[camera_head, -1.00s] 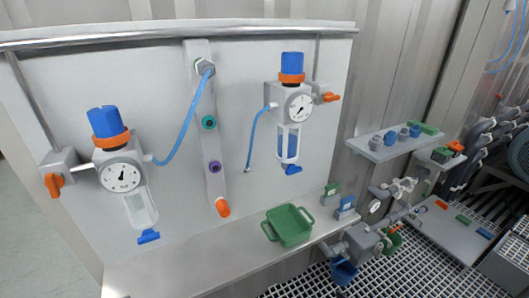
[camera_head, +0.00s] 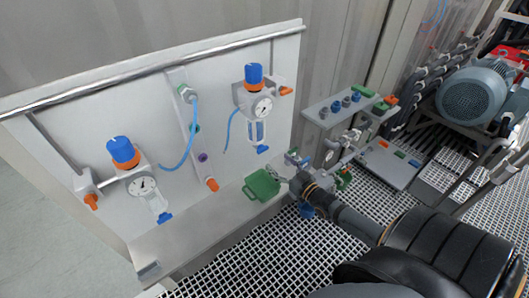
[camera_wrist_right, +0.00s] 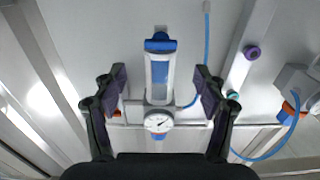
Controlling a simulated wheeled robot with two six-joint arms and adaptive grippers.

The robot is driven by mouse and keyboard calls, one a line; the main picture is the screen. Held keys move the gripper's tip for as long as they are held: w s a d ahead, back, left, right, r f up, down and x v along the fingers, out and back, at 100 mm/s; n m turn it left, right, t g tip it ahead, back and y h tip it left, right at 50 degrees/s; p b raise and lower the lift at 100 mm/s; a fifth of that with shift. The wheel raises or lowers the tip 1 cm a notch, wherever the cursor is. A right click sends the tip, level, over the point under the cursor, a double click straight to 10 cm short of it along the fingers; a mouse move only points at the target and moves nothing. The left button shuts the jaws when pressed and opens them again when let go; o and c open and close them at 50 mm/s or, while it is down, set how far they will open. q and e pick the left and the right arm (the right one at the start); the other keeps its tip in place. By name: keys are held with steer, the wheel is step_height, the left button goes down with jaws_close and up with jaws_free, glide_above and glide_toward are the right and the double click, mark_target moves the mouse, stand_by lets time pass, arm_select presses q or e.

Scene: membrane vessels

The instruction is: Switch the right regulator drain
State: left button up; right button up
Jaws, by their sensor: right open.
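The right regulator (camera_head: 258,106) hangs on the grey panel, with a blue knob on top, an orange collar, a round gauge and a clear bowl. Its blue drain (camera_head: 263,149) sits at the bottom of the bowl. In the right wrist view the regulator appears upside down, with the drain (camera_wrist_right: 160,42) at the top and the gauge (camera_wrist_right: 159,122) below. My right gripper (camera_wrist_right: 160,78) is open and empty. Its fingers appear on either side of the bowl, apart from it. In the head view my right gripper (camera_head: 290,178) is near the green tray. My left gripper is out of view.
A left regulator (camera_head: 142,185) with its own blue drain (camera_head: 164,217) is on the same panel. A manifold with a blue hose (camera_head: 194,130) stands between them. A green tray (camera_head: 262,186) sits on the ledge. Fittings and a small shelf (camera_head: 318,108) lie to the right.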

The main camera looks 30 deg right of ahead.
mark_target(264, 150)
steer(key=w+b, duration=0.1)
steer(key=w, duration=0.1)
steer(key=w+b, duration=0.2)
steer(key=w, duration=0.1)
steer(key=w+b, duration=0.1)
steer(key=w, duration=0.1)
steer(key=shift+w+a+f+b, duration=0.15)
steer(key=shift+w+a+b, duration=0.15)
steer(key=shift+w, duration=0.1)
steer(key=shift+c, duration=0.2)
steer(key=c, duration=1.1)
